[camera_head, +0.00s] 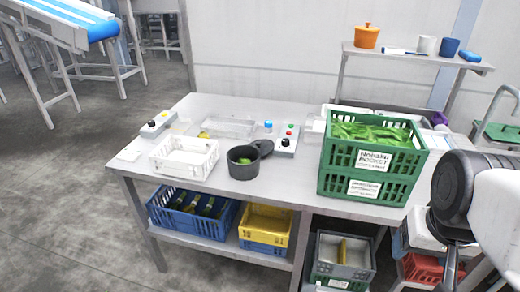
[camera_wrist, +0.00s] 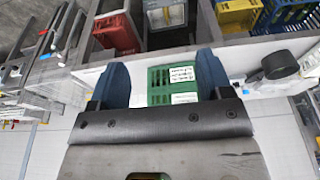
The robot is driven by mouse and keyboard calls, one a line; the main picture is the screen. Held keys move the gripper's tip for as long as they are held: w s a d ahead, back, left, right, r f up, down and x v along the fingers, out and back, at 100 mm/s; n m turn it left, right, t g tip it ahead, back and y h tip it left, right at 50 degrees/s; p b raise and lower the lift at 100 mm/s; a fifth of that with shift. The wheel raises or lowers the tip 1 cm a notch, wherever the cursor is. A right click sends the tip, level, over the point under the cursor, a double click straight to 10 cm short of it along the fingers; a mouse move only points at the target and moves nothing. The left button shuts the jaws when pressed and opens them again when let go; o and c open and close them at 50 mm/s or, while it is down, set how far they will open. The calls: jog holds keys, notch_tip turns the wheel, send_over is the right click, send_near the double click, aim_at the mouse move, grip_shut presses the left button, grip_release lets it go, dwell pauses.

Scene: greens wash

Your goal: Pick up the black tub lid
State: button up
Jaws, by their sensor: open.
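The black tub lid (camera_head: 264,146) shows as a dark round shape against the back right of the black tub (camera_head: 241,170) on the table. It seems to lean on or touch the tub; I cannot tell which. Something green is inside the tub. In the wrist view the tub (camera_wrist: 284,68) is at the right edge, with a dark part beside it that I cannot clearly identify. My gripper (camera_wrist: 161,72) is open and empty, its two blue-grey fingers spread wide. It is well apart from the lid, on the far side of the green crates.
Stacked green crates (camera_head: 362,185) of leaves stand right of the tub. A white basket (camera_head: 184,158), a clear tray (camera_head: 229,126) and a control box with buttons (camera_head: 286,140) surround it. Blue (camera_head: 190,212) and yellow (camera_head: 265,226) crates sit below. Bare tabletop lies in front of the tub.

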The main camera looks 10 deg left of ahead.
jog(key=c, duration=0.3)
jog(key=shift+w+r, duration=0.1)
dwell(0.3)
